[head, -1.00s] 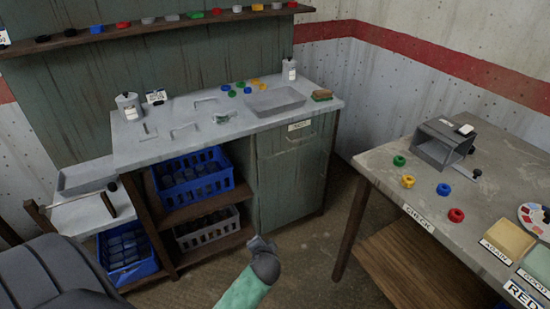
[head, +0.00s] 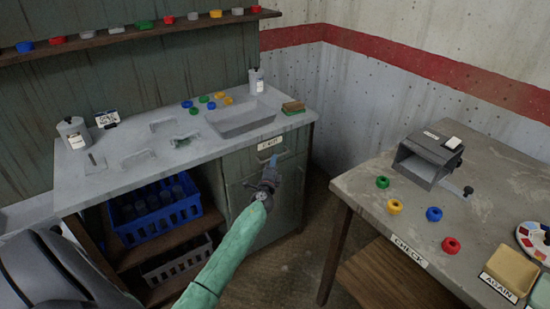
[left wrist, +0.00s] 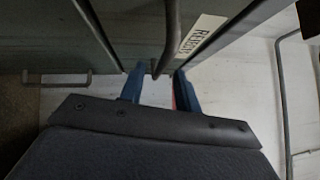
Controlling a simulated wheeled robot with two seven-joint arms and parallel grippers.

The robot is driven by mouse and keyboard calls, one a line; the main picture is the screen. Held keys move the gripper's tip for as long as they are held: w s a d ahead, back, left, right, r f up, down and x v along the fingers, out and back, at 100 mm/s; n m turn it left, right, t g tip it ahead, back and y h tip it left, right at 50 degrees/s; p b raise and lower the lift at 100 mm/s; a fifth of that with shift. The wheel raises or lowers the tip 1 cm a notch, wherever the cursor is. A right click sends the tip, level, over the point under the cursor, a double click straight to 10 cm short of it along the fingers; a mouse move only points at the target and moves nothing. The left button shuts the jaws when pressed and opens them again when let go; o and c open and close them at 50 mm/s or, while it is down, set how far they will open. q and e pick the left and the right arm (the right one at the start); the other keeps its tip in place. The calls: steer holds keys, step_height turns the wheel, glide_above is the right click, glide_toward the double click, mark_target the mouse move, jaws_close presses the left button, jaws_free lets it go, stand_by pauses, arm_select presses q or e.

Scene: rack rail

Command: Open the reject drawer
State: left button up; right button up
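The reject drawer (head: 238,164) is a green-grey front under the right end of the grey worktop, with a white label (head: 268,143) above it. It looks shut. The label reads as reject in the left wrist view (left wrist: 201,35). My left gripper (head: 273,162) is at the drawer front, its blue fingertips just below the label. In the left wrist view my left gripper (left wrist: 158,90) is open, and the drawer's grey bar handle (left wrist: 172,35) runs between its two fingers, with gaps visible. Contact cannot be told. My right gripper is not in view.
The worktop holds a grey tray (head: 242,121), colored caps and bottles. Blue (head: 155,210) and grey (head: 178,258) crates sit on the left shelves. The check table (head: 370,190) stands right, with bare floor between. A lower handle (left wrist: 60,79) shows in the left wrist view.

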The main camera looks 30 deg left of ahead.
arm_select(q)
steer(key=shift+x, duration=1.85)
jaws_close()
